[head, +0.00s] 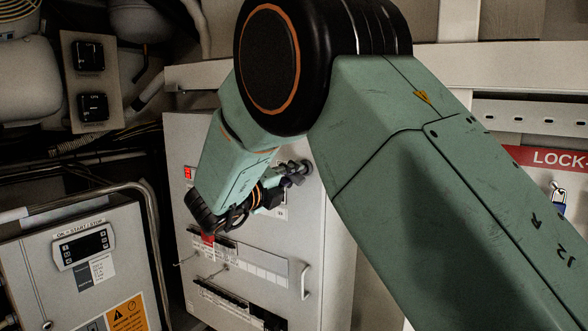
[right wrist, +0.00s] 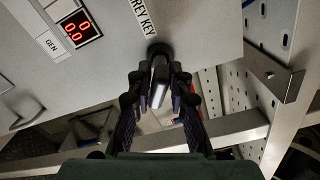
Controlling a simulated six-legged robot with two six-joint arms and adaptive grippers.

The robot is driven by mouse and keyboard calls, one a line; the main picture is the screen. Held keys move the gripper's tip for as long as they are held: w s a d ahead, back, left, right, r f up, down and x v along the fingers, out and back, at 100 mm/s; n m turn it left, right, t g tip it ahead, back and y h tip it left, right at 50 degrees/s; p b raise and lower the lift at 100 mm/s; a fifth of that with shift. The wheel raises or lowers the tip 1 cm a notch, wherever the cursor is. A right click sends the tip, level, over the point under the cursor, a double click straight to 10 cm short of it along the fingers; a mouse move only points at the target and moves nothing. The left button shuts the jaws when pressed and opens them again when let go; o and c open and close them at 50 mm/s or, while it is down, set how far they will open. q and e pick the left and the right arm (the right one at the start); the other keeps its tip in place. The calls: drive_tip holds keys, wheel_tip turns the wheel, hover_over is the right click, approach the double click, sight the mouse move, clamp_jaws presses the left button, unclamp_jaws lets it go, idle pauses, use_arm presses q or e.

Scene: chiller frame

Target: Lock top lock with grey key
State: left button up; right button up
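The grey key (right wrist: 159,82) shows in the right wrist view as a pale grey bar in a dark round lock (right wrist: 158,52) on the cabinet face. A "GREY KEY" label (right wrist: 143,16) sits beside the lock. My right gripper (right wrist: 160,76) has its fingertips close against both sides of the key and looks shut on it. In the head view my right gripper (head: 292,172) is at the upper right of the grey cabinet (head: 330,235), and the key and lock are hard to make out there. My left gripper is not in view.
The cabinet front carries a red display (right wrist: 78,28), a white handle (head: 305,281) and black-edged label rails (head: 240,305). A blue padlock (head: 559,199) hangs at the right.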

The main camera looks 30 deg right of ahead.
drive_tip(key=shift+n, duration=0.3)
drive_tip(key=shift+r+n+p, duration=0.1)
drive_tip(key=shift+n+p, duration=1)
drive_tip(key=shift+p, duration=0.1)
drive_tip(key=shift+n, duration=0.3)
drive_tip(key=shift+p, duration=0.3)
